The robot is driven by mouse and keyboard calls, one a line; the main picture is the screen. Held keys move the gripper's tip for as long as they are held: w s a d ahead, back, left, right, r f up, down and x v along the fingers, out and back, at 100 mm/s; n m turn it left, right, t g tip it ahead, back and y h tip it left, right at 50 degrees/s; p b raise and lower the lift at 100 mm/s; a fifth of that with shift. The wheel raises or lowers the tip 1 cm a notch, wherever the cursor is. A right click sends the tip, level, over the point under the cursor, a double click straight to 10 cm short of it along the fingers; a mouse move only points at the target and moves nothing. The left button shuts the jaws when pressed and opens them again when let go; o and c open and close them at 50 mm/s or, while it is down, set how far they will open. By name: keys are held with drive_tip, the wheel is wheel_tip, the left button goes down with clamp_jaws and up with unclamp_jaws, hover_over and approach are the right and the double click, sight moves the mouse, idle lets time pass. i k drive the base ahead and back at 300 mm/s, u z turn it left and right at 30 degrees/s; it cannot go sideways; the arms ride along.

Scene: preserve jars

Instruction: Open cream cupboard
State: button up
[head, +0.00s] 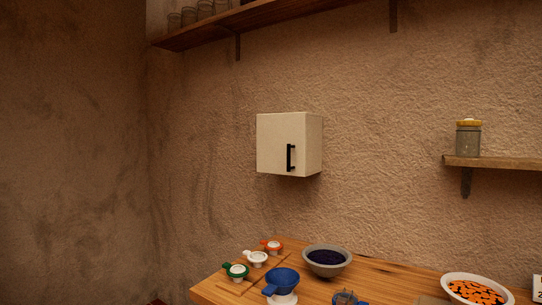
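The cream cupboard (273,144) is a small box fixed on the wall, in the middle of the head view. Its front door looks shut. A black vertical handle (290,157) sits on the door's right side, in the lower half. My gripper is not in view.
A wooden table (210,292) stands below the cupboard, with a grey bowl of dark contents (327,261), a white bowl of orange pieces (476,290), and several coloured funnels. A yellow-lidded jar (468,137) stands on a right shelf. A long shelf (260,20) hangs above. Wall around the cupboard is clear.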

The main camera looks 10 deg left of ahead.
sight(281, 138)
drive_tip(key=u, duration=0.5)
drive_tip(key=k, duration=0.6)
drive_tip(key=u, duration=1.2)
drive_tip(key=i, duration=1.1)
drive_tip(key=u, duration=0.45)
drive_tip(key=i, duration=1.1)
drive_tip(key=z, duration=0.75)
drive_tip(key=i, duration=0.7)
drive_tip(key=z, duration=0.9)
